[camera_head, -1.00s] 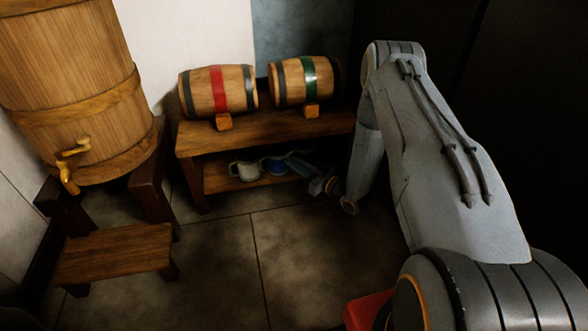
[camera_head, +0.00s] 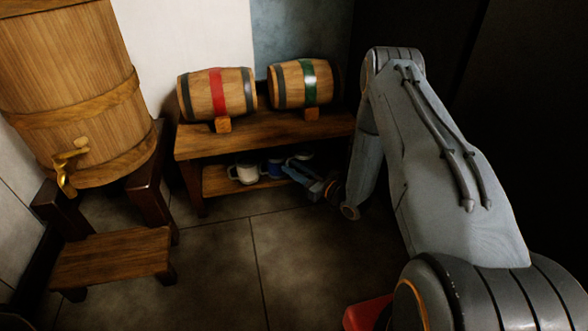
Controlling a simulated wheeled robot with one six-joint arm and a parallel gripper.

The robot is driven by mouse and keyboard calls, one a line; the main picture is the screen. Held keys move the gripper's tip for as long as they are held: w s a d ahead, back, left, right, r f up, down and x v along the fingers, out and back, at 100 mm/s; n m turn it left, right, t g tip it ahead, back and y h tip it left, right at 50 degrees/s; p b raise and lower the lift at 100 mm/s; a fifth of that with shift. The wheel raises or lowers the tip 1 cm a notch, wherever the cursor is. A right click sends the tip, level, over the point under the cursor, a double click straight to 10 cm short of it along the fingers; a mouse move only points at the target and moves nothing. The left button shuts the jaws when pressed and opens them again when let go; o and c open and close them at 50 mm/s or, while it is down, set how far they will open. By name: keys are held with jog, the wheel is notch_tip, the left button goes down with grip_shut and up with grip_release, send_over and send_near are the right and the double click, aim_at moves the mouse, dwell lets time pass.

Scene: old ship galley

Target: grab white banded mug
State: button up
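A white mug (camera_head: 246,173) stands on the lower shelf of the wooden bench, at the left of a short row. A blue mug (camera_head: 272,169) stands just to its right. A third pale mug (camera_head: 301,157) shows behind my gripper, partly hidden by it. I cannot make out clearly which white mug carries bands. My gripper (camera_head: 293,170) is low in front of the shelf, pointing left toward the blue and pale mugs. It is small and dark here, so its finger opening and any contact with a mug cannot be told.
The bench top (camera_head: 265,133) above the mugs holds a red-banded barrel (camera_head: 217,94) and a green-banded barrel (camera_head: 299,84). A large barrel with a tap (camera_head: 70,110) and a low stool (camera_head: 112,255) stand at left. The floor in front is clear.

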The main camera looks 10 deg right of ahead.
jog(key=p+v, duration=0.4)
jog(key=v, duration=0.7)
jog(key=shift+p, duration=0.35)
jog(key=shift+s+d, duration=0.2)
jog(key=shift+s, duration=0.05)
jog(key=shift+c, duration=1.3)
jog(key=p, duration=0.3)
send_near(229, 175)
jog(key=x, duration=0.2)
jog(key=b+x, duration=0.2)
jog(key=x, duration=0.1)
jog(key=b+x, duration=0.1)
jog(key=x, duration=0.3)
jog(key=b+x, duration=0.2)
jog(key=x, duration=0.2)
jog(key=shift+w+d+f+b, duration=0.2)
jog(key=shift+f+b, duration=0.1)
jog(key=shift+f, duration=0.1)
jog(key=shift+w+a+r, duration=0.15)
jog(key=shift+w+a, duration=0.15)
jog(key=shift+w, duration=0.2)
grip_shut()
